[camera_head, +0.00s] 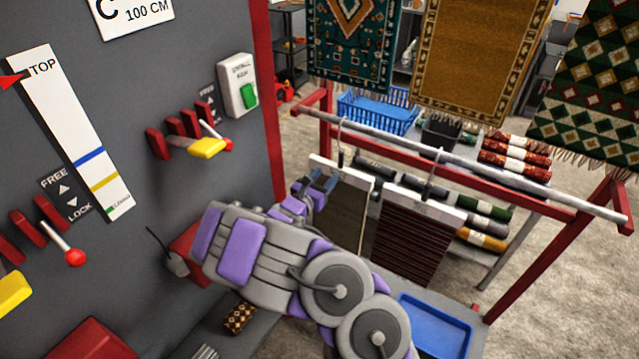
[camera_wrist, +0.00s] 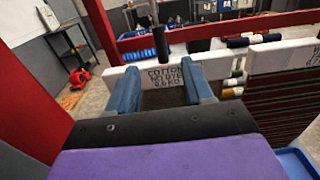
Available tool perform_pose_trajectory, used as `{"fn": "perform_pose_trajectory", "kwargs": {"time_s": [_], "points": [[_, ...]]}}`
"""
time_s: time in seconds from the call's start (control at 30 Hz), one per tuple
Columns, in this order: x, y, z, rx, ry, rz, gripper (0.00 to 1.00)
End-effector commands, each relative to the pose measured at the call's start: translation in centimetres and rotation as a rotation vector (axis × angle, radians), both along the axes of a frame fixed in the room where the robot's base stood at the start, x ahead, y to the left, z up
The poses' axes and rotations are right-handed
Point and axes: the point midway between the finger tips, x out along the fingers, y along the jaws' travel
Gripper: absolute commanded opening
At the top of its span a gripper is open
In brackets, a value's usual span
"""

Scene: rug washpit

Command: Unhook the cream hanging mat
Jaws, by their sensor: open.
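Two mats hang side by side from hooks on the rail. The left mat (camera_head: 346,222) has a white header bar (camera_head: 328,168) and looks dull brown in shade rather than clearly cream. In the wrist view its header (camera_wrist: 234,62) carries a "COTTON" weight label. The right mat (camera_head: 412,245) is dark red and striped. My gripper (camera_head: 322,184) is at the left mat's header, open. In the wrist view its blue fingers (camera_wrist: 160,68) stand either side of the label; I cannot tell whether they touch the header. A metal hook (camera_head: 340,143) rises from the left header.
The rail (camera_head: 440,153) sits on a red frame (camera_head: 592,212). A grey control panel (camera_head: 165,55) with levers stands close on the left. Patterned rugs (camera_head: 465,50) hang behind. Rolled rugs (camera_head: 515,155) and a blue basket (camera_head: 375,112) lie beyond; a blue tray (camera_head: 440,325) is below right.

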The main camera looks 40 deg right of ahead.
Motion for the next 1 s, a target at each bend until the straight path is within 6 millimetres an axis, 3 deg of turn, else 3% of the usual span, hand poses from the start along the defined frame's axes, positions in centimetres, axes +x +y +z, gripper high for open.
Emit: {"fn": "perform_pose_trajectory", "kwargs": {"time_s": [1.0], "points": [[2.7,-6.8,-0.1,0.000,-0.001,-0.002,0.51]]}}
